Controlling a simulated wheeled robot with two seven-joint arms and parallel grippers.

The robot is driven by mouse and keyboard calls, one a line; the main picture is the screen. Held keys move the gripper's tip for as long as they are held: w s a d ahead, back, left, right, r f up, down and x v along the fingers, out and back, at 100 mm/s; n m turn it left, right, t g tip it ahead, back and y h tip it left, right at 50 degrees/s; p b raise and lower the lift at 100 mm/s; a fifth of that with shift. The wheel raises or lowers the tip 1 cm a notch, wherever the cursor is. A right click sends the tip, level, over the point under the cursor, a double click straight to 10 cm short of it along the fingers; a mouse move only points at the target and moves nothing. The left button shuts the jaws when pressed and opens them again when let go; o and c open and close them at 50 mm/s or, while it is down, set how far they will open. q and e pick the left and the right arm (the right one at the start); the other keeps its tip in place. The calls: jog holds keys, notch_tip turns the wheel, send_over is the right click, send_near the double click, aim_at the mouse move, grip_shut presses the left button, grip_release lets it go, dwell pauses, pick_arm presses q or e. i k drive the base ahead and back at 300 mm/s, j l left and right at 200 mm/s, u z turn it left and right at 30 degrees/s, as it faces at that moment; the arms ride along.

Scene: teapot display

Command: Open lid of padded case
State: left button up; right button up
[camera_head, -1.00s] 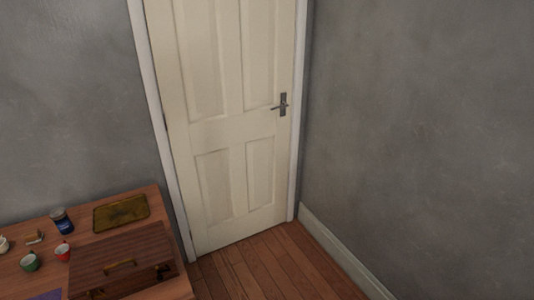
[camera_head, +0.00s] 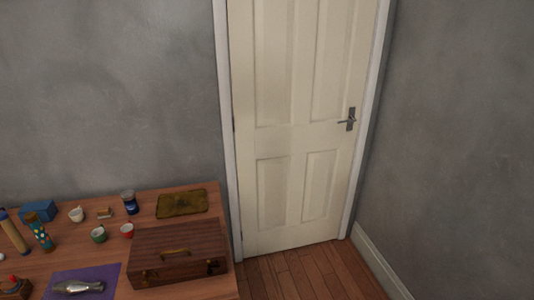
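A brown wooden case (camera_head: 180,241) with a handle on its upper face and metal latches on its front sits at the right end of the table. Its lid looks shut. I cannot tell from here whether it is padded inside. Neither of my grippers is in view.
The wooden table (camera_head: 120,290) also holds a gold tray (camera_head: 182,203), a dark blue jar (camera_head: 129,202), small cups in green (camera_head: 98,235), red (camera_head: 127,231) and white (camera_head: 76,214), a blue box (camera_head: 38,211) and a purple cloth (camera_head: 108,277). A closed door (camera_head: 300,130) stands right of the table, with clear floor (camera_head: 310,274) before it.

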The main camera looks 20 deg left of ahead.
aim_at(179, 245)
jog(key=u, duration=1.25)
